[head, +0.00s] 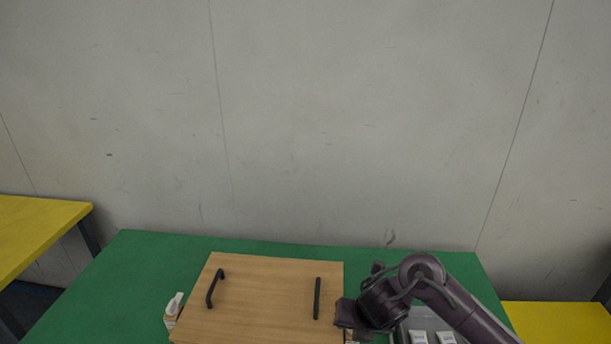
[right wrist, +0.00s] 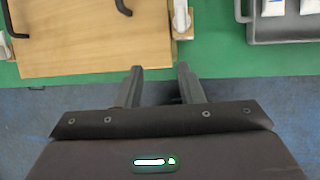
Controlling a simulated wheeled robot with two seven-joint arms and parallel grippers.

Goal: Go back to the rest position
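My right arm comes in from the right in the head view, over the right part of the green table (head: 150,258). Its gripper is at the end of the dark wrist, and its fingers are hidden there. In the right wrist view my right gripper (right wrist: 160,72) shows two dark fingers with a gap between them and nothing in it. The fingers are above the table's front edge, just short of the wooden board. My left gripper is not in either view.
A wooden board (head: 262,298) with two black handles lies on the table. A white item (head: 173,307) stands at its left side. A grey tray (right wrist: 262,32) with white packages (right wrist: 272,7) is on the right. Yellow tables (head: 35,225) flank the green one. A wall stands behind.

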